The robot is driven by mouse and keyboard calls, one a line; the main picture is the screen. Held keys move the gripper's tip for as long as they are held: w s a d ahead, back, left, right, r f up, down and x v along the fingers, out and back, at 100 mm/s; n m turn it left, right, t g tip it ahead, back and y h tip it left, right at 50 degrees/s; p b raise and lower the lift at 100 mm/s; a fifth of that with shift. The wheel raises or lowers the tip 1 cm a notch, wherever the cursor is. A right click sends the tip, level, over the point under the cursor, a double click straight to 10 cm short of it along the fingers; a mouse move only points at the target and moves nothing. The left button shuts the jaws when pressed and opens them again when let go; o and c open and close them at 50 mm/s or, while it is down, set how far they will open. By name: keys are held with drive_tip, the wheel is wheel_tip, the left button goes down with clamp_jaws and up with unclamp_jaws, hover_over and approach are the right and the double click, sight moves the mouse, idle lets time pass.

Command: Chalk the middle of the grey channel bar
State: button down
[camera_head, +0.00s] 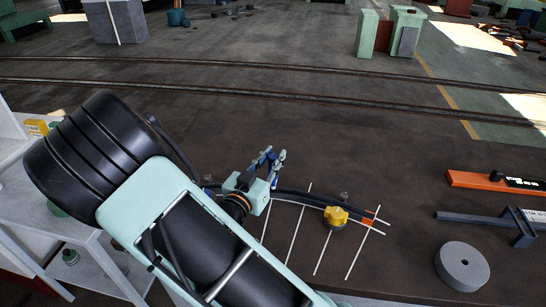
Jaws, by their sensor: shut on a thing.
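My gripper (269,157) is at the end of my arm, left of the picture's middle, above the dark work surface. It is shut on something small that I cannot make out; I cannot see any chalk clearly. A long dark, slightly curved bar (300,197) lies just below and right of the gripper, with an orange mark near its right end. A blue-grey bar (470,217) lies at the right, with a crosspiece near its right part. I cannot tell which of them is the grey channel bar. My arm hides the left part of the surface.
White lines (322,253) cross the surface under the curved bar. A yellow knob-like piece (336,217) stands against that bar. A grey round disc (462,266) and an orange block (490,181) lie at the right. White shelving (50,240) stands at the left. Rails (290,78) run behind.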

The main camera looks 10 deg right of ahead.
drive_tip(key=shift+f+b, duration=0.3)
drive_tip(key=shift+f, duration=0.05)
idle(0.5)
idle(0.7)
drive_tip(key=shift+r+p, duration=3.7)
drive_tip(key=shift+r, duration=0.9)
